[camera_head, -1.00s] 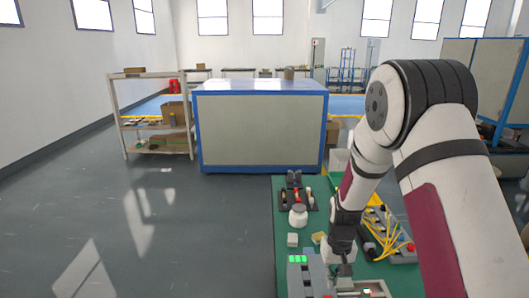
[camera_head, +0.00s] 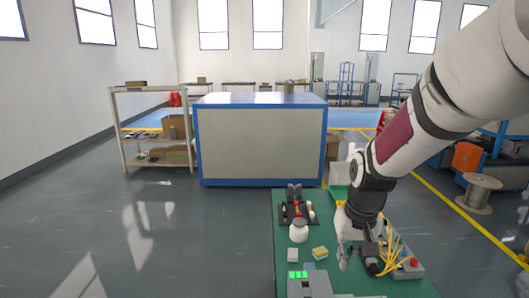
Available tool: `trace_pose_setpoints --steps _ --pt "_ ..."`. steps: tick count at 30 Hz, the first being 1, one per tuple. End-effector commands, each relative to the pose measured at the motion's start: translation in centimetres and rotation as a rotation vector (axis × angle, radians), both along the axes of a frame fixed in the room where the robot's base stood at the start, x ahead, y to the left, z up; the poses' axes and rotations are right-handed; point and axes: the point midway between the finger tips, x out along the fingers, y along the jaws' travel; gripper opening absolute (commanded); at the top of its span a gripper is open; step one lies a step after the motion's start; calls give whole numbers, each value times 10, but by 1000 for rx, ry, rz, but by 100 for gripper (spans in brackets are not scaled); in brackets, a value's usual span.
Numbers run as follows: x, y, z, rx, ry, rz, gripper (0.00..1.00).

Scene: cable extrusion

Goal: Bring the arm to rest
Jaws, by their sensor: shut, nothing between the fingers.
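My arm comes in from the upper right of the head view and reaches down over the green work table (camera_head: 284,264). My gripper (camera_head: 343,262) is at its end, fingers together and empty, pointing down above the table. It is left of the yellow cables (camera_head: 392,252) and right of a yellow sponge-like block (camera_head: 320,252). Whether the fingertips touch anything below is hard to tell. The arm hides part of the table's right side.
A grey device with green lights (camera_head: 305,282) is at the near edge. A white jar (camera_head: 299,231), a white block (camera_head: 293,255) and a black tool tray (camera_head: 297,211) stand left of my gripper. A large blue-edged cabinet (camera_head: 260,142) stands beyond. A cable spool (camera_head: 480,192) stands right on the floor.

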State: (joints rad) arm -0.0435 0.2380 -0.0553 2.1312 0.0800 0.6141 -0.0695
Motion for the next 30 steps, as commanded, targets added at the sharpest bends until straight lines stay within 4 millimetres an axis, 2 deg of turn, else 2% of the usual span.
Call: trace_pose_setpoints --steps 1,6,12,15,19,24,30 --pt "-9 0 20 2 -28 -1 0" --pt "-44 0 70 4 -91 2 0" --pt "-92 -1 115 1 -166 2 0" --pt "-118 -2 132 -4 -203 2 0" --pt "-152 -3 147 -11 -251 0 0" --pt "-189 -4 157 -23 -302 -2 0" --pt "-209 -5 158 -31 -329 -6 0"
